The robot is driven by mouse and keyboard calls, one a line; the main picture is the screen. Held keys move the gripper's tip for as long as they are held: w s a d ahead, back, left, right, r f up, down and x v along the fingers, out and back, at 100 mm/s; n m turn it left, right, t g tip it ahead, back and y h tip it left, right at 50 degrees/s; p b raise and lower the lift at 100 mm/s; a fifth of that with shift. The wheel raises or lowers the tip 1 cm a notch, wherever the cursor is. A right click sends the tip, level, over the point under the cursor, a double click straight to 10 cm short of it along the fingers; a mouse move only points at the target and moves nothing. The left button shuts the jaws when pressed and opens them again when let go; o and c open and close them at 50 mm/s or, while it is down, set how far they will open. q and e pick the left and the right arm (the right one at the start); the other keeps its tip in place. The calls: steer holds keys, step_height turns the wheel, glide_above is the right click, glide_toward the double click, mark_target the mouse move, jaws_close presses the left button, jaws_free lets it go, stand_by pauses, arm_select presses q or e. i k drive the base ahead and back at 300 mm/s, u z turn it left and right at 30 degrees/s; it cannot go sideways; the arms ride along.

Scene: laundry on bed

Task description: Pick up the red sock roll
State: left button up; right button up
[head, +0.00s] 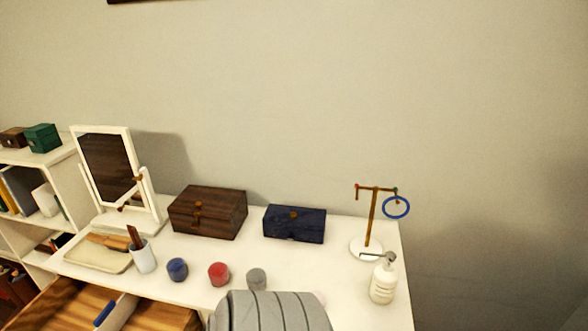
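The red sock roll (219,273) sits on the white dresser top (200,292), near its front edge. It stands between a blue sock roll (177,269) on its left and a grey roll (256,279) on its right, with small gaps between them. Nothing touches or covers the red roll. Neither of my grippers is in view.
A brown chest (208,213) and dark blue box (294,224) stand behind the rolls. A mirror (107,172), pen cup (143,256), hook stand (371,222) and pump bottle (383,281) flank them. An open drawer (150,317) juts out front left.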

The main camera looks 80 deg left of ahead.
mark_target(218, 271)
steer(key=i, duration=1)
steer(key=u, duration=3.25)
steer(key=i, duration=0.5)
